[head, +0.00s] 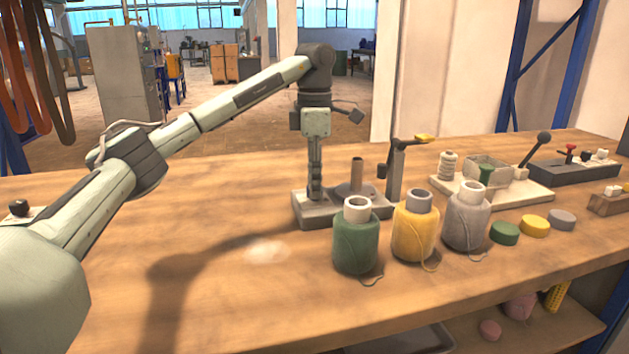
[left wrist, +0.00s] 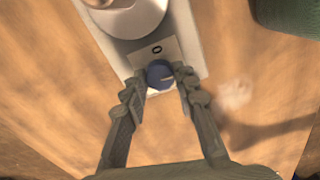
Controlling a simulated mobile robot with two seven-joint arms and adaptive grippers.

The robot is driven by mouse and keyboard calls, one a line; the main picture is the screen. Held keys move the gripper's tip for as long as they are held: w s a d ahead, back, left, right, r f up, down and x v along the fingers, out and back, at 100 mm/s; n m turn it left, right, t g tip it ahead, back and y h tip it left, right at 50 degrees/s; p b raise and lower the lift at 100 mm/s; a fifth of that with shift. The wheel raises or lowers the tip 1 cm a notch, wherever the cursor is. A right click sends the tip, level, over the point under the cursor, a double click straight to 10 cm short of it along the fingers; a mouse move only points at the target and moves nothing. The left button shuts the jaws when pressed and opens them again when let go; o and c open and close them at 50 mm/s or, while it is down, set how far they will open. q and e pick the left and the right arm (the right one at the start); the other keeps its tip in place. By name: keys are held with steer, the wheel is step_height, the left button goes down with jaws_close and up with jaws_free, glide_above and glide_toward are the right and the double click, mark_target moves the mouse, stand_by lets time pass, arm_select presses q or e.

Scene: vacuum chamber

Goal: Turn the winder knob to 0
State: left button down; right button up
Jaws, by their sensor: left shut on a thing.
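The winder (head: 309,215) stands on the wooden bench, a grey base with an upright spindle (head: 357,172) and a post with a yellow-tipped arm. In the left wrist view, its base (left wrist: 187,35) carries a plate marked "0" (left wrist: 156,50). The dark blue winder knob (left wrist: 160,75) sits just below that plate. A thin pale line on the knob points towards the right of the picture, not at the 0. My left gripper (head: 315,193) points down over the winder's left end, its fingers (left wrist: 161,80) shut on the knob. In the head view the fingers hide the knob.
Green (head: 355,245), yellow (head: 414,235) and grey (head: 465,222) thread spools stand close in front of the winder. Coloured discs (head: 534,226) and another device (head: 500,183) lie to the right. The bench left of the winder is clear.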

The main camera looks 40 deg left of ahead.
arm_select(q)
steer(key=n, duration=0.4)
steer(key=shift+n, duration=0.3)
steer(key=n, duration=0.3)
steer(key=shift+n, duration=0.4)
steer(key=n, duration=0.8)
steer(key=shift+n, duration=0.5)
steer(key=c, duration=1.2)
jaws_free()
step_height(320, 180, up, 12)
steer(key=shift+r, duration=0.1)
